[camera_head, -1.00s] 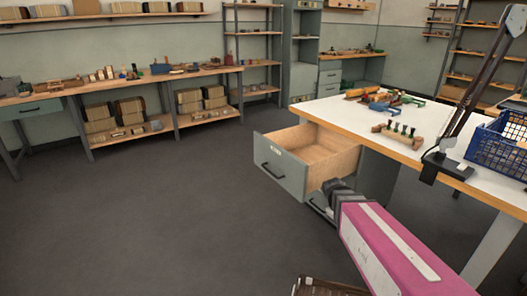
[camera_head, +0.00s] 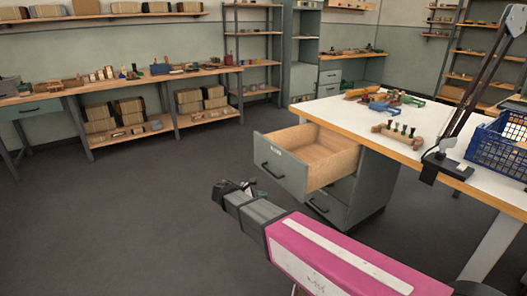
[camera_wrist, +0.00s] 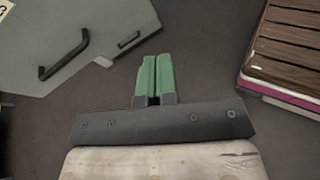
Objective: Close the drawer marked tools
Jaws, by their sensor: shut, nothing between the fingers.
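The open drawer (camera_head: 283,168) is the top one of a grey-green cabinet (camera_head: 366,193) under the white workbench. It is pulled far out, looks empty inside, and has a dark handle and a small label too blurred to read. My gripper (camera_head: 222,190) is in front and to the left of the drawer front, below its level and apart from it. In the wrist view the two green fingers (camera_wrist: 152,78) are together with nothing between them. A grey drawer front (camera_wrist: 75,40) with a dark handle shows at the upper left there.
A lower drawer (camera_head: 326,203) is shut. The workbench top (camera_head: 335,108) holds tools, a blue crate (camera_head: 499,146) and a lamp arm clamped at its edge. Open floor (camera_head: 130,220) lies left of the cabinet. A slatted brown thing (camera_wrist: 285,45) shows in the wrist view.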

